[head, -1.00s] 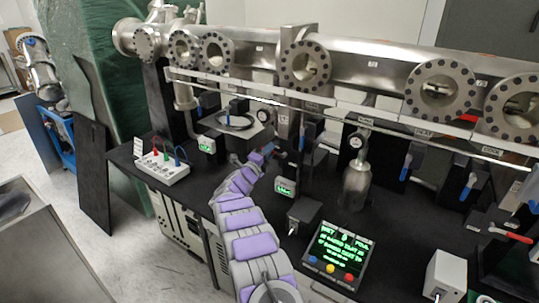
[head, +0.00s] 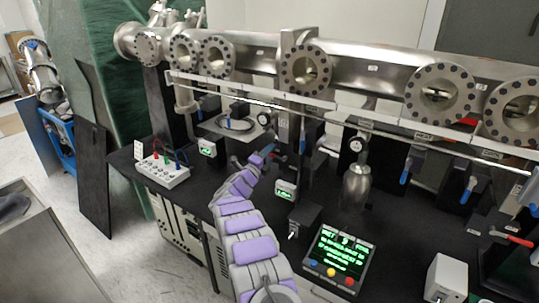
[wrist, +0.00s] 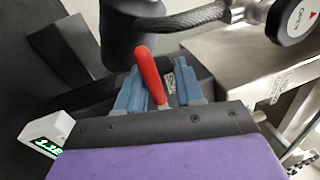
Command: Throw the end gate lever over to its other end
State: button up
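A red lever handle (wrist: 150,72) shows in the wrist view, slanting between the two blue fingers of my gripper (wrist: 158,90). The fingers are apart, with a gap visible beside the red handle; I cannot tell whether either finger touches it. The lever's lower end is hidden behind the gripper's dark front edge. In the head view my gripper (head: 268,150) is at the back of the black bench, below the steel beam pipe. The lever is too small there to make out.
A round knob or dial marked OPEN (wrist: 297,18) and a dark cylinder (wrist: 130,28) are close to the fingers. A small green display (head: 285,190) stands near my wrist. A switch box (head: 162,170) is left, a screen panel (head: 338,255) right.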

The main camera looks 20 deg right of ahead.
jog(key=p+v, duration=0.2)
jog(key=v, duration=1.5)
jog(key=shift+a, duration=0.2)
